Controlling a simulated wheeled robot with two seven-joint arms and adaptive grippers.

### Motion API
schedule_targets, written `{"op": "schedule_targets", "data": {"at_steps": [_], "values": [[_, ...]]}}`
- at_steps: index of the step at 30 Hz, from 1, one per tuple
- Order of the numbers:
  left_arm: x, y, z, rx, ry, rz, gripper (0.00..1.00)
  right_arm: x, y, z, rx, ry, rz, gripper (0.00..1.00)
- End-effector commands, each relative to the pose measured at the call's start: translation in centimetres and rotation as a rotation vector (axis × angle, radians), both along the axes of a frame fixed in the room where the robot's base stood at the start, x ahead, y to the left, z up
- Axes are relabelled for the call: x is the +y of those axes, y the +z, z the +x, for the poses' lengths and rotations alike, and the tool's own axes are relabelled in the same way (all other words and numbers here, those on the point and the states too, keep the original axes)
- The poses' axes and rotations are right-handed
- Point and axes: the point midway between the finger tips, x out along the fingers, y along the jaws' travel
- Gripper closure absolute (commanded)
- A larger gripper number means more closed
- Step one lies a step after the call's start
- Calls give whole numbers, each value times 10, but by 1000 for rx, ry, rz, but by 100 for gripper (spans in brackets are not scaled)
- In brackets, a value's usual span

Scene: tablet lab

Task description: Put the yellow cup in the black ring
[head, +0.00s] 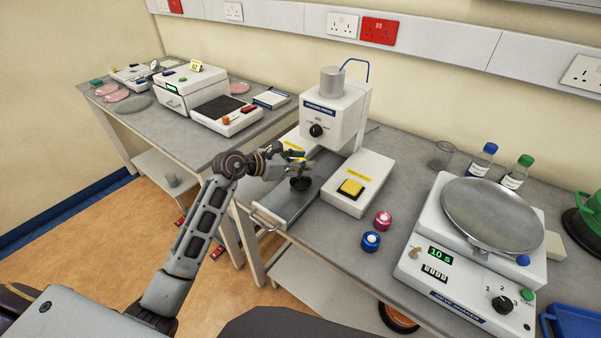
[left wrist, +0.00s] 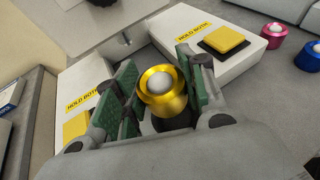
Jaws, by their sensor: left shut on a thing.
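The yellow cup (left wrist: 155,106) is a shiny gold cup with a white round top piece, held upright between the green-padded fingers of my left gripper (left wrist: 158,92) in the left wrist view. In the head view my left gripper (head: 291,167) is over the press's metal slide, and the cup cannot be made out behind the fingers. The black ring (head: 300,184) sits on the slide just below the fingertips. In the left wrist view a dark shape (left wrist: 172,124) shows just beneath the cup; I cannot tell whether the cup touches it. My right gripper is not in view.
The white press (head: 335,112) stands right behind the gripper, with a yellow-button box (head: 352,187) to the right. Pink (head: 382,219) and blue (head: 371,241) cups stand on the bench. A machine with a round plate (head: 492,213) is further right.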

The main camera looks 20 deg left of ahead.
Motion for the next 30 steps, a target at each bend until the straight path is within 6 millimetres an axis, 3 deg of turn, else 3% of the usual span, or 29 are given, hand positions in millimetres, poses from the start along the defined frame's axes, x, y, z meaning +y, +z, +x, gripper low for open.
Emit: {"op": "schedule_targets", "data": {"at_steps": [12, 30], "values": [[0, -35, 0, 1, 1, -3, 85, 0, 2, -1, 1, 1, 0, 69], [0, -42, 0, 0, 0, 0, 85, -5, -2, -1, 1, 1, -5, 69]]}}
